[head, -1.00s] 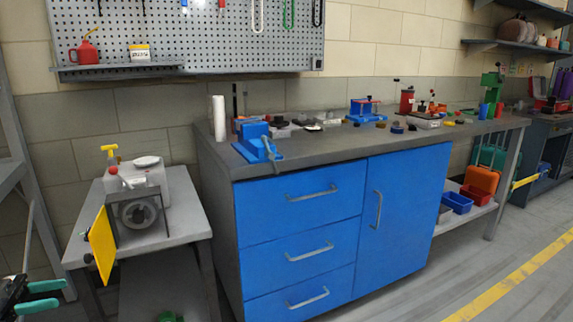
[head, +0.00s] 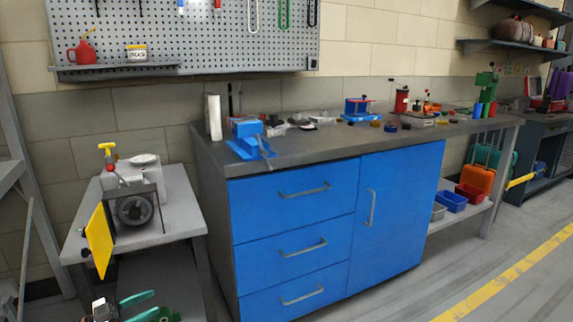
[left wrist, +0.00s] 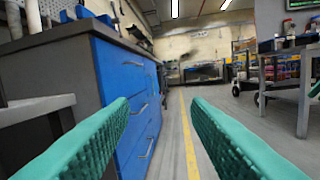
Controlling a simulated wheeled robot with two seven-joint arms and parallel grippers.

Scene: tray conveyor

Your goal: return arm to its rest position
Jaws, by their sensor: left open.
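My left gripper (head: 154,302) shows at the lower left of the head view, with its two teal fingers apart and nothing between them. In the left wrist view the same gripper (left wrist: 160,103) has its fingers wide apart, with open floor and a yellow line beyond them. It is in front of the small grey side table (head: 185,232). My right gripper is not in view.
A blue-fronted workbench (head: 295,210) stands to the right, with tools and small parts on top. A grinder-like machine with a yellow plate (head: 100,240) is on the side table. In the left wrist view, a grey cart (left wrist: 300,72) stands at the right.

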